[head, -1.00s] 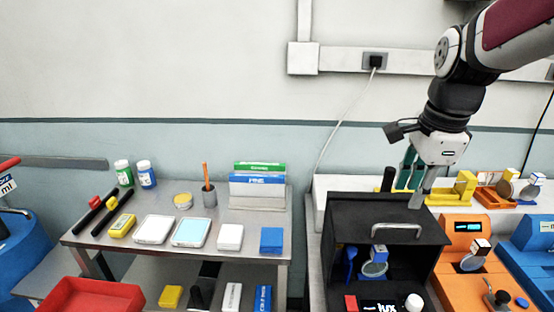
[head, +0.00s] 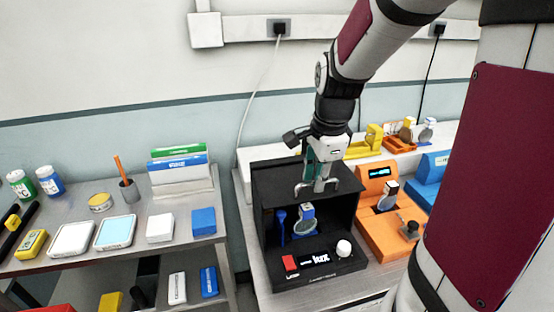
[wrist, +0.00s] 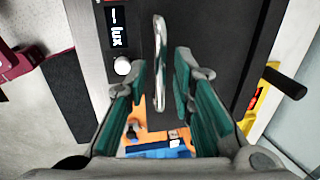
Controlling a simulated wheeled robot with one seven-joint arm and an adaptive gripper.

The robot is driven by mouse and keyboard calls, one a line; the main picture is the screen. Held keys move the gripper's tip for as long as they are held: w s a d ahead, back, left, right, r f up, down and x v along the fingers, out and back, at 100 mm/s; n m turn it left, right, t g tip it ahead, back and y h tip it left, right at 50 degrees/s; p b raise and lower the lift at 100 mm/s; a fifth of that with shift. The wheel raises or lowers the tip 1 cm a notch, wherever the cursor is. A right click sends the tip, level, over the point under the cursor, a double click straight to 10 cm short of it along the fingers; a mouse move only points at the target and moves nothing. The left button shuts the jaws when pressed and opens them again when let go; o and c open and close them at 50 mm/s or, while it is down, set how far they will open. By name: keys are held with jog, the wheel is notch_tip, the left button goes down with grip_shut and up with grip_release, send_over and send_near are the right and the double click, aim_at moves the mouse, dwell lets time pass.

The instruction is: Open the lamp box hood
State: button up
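The lamp box (head: 318,262) is black, with a red switch, a "lux" display and a white knob along its front. Its front is open, showing a blue spoon-like piece and a small lamp part inside. The hood (head: 268,180) is the black cover on top, lying flat over the box. Its silver bar handle (wrist: 160,50) runs between my green fingers in the wrist view. My gripper (head: 317,186) is over the handle, pointing down. The fingers (wrist: 160,68) are open, one on each side of the bar, with visible gaps. Whether either touches it is unclear.
An orange device (head: 385,225) stands close on the right, with a blue device (head: 430,178) beyond it. A yellow device (head: 365,142) stands behind. A metal cart (head: 185,250) with small boxes, trays and bottles is at left, separated by a narrow gap.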

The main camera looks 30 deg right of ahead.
grip_shut()
